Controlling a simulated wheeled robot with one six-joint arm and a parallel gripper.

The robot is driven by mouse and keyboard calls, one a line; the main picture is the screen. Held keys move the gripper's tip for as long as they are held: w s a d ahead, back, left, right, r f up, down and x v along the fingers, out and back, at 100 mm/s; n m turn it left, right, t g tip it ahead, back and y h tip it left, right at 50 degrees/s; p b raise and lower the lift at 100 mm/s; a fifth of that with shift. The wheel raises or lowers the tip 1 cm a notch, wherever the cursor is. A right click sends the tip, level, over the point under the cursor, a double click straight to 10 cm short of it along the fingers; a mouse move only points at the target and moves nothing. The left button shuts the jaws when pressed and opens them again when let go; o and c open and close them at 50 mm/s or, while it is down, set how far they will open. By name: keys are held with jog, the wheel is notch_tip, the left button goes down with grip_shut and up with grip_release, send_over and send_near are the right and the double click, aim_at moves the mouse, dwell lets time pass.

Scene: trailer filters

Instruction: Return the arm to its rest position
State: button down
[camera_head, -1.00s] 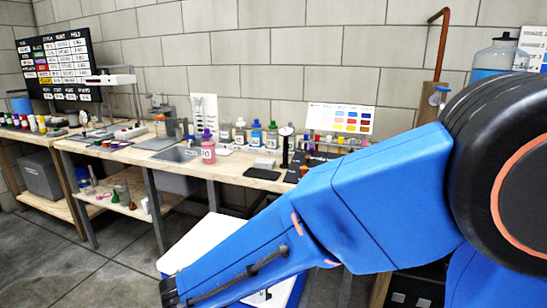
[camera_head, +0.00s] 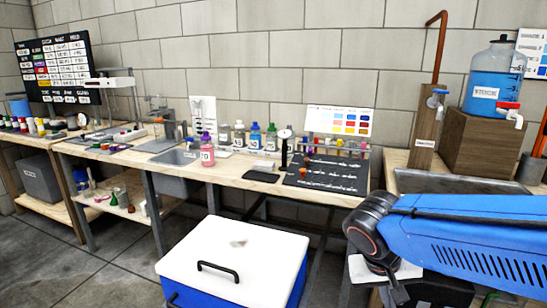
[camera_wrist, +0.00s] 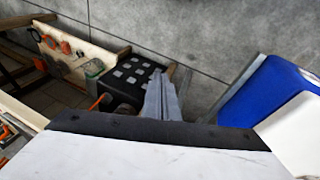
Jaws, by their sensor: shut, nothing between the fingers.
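My blue arm (camera_head: 455,240) reaches in from the right edge of the head view, folded low in front of the bench, with its dark round joint (camera_head: 372,228) at the left end. My gripper is hidden in the head view. In the wrist view, my gripper (camera_wrist: 161,85) shows as narrow grey fingers set together, with nothing between them. The fingers point out over the floor, with a dark box with pale squares just behind them to the left.
A blue cooler with a white lid (camera_head: 235,250) stands on the floor before the workbench (camera_head: 235,174); its blue side (camera_wrist: 265,95) is right in the wrist view. A blue-filled jug (camera_head: 492,85) stands on a wooden block at right. Floor at lower left is clear.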

jog(key=s+d+r+n+t+y, duration=0.2)
jog(key=s+d+t+y, duration=0.1)
jog(key=s, duration=0.3)
jog(key=shift+s+d+y, duration=0.15)
jog(key=shift+d+y, duration=0.1)
jog(key=shift+y, duration=0.25)
